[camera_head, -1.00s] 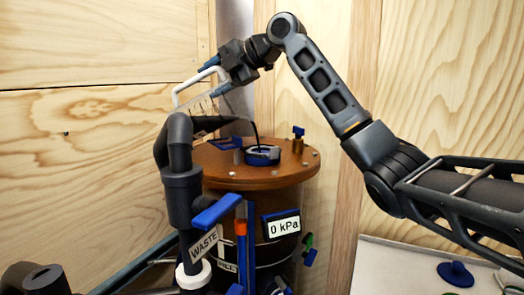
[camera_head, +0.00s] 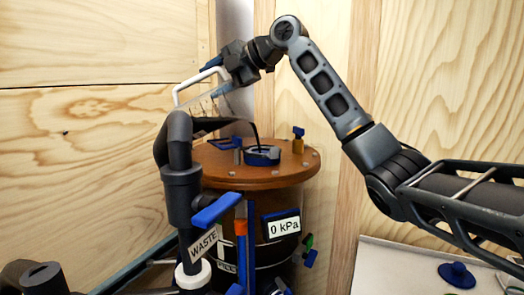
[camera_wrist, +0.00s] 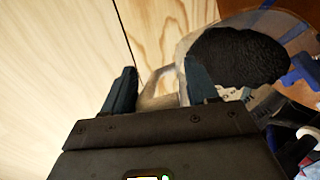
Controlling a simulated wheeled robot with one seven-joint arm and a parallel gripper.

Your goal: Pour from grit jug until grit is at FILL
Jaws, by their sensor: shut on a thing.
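My gripper (camera_head: 212,78) is shut on the white handle of the grit jug (camera_head: 182,86), up and left of the brown vessel (camera_head: 210,160). The jug is clear and tilted, its mouth to the right. Dark grit (camera_head: 205,124) lies along its lower side, and a thin dark stream (camera_head: 258,138) falls into the blue-ringed port (camera_head: 262,156) on the lid. In the wrist view the handle (camera_wrist: 160,88) is between the fingers, and black grit (camera_wrist: 240,58) shows in the jug. A FILL label (camera_head: 227,267) is partly hidden by pipework. The grit level in the vessel cannot be seen.
A dark pipe with a WASTE tag (camera_head: 204,243) and blue handle (camera_head: 217,210) stands in front of the vessel. A gauge (camera_head: 283,226) reads 0 kPa. A blue cap (camera_head: 456,273) lies on the white surface at right.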

